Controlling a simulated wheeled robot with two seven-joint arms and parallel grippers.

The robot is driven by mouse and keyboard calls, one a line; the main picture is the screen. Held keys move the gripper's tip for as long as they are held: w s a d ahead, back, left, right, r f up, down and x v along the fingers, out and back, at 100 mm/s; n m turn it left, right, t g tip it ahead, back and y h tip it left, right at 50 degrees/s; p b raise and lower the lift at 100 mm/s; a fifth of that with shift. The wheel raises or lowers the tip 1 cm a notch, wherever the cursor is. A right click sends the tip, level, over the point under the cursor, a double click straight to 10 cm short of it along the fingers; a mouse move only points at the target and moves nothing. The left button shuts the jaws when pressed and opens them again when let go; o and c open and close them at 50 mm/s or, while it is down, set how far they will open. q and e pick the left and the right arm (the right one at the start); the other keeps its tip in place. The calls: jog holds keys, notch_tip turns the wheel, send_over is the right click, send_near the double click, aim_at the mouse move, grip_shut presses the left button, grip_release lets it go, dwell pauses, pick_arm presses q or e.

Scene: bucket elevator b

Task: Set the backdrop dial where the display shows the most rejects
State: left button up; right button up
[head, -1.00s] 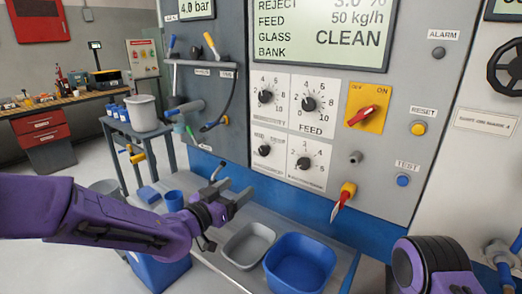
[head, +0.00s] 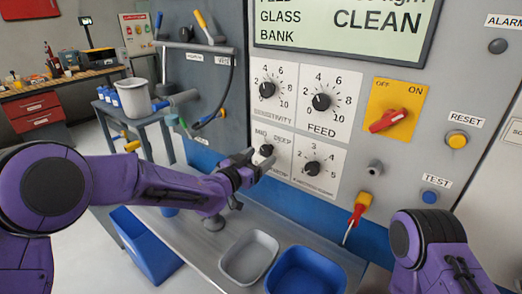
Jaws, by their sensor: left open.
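The backdrop dial (head: 266,150) is the small black knob at the lower left of the four dials on the grey panel. Its label is partly hidden, with "MID" and "DEEP" showing above it. My left gripper (head: 255,163) is open, its fingertips right at the dial's lower left. I cannot tell whether they touch the knob. The display (head: 345,30) above shows "GLASS BANK" and "CLEAN"; its upper lines, with the reject figure, are cut off by the frame's top edge. My right gripper is out of view.
Around it are the sensitivity dial (head: 267,90), the feed dial (head: 321,101) and a fourth dial (head: 312,168). A red switch (head: 388,121) is to the right. A grey tray (head: 249,257) and a blue tub (head: 305,272) stand below on the bench.

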pick_arm(q)
jog(key=shift+x, duration=0.95)
jog(key=shift+a, duration=0.15)
jog(key=c, duration=1)
jog(key=shift+c, duration=0.2)
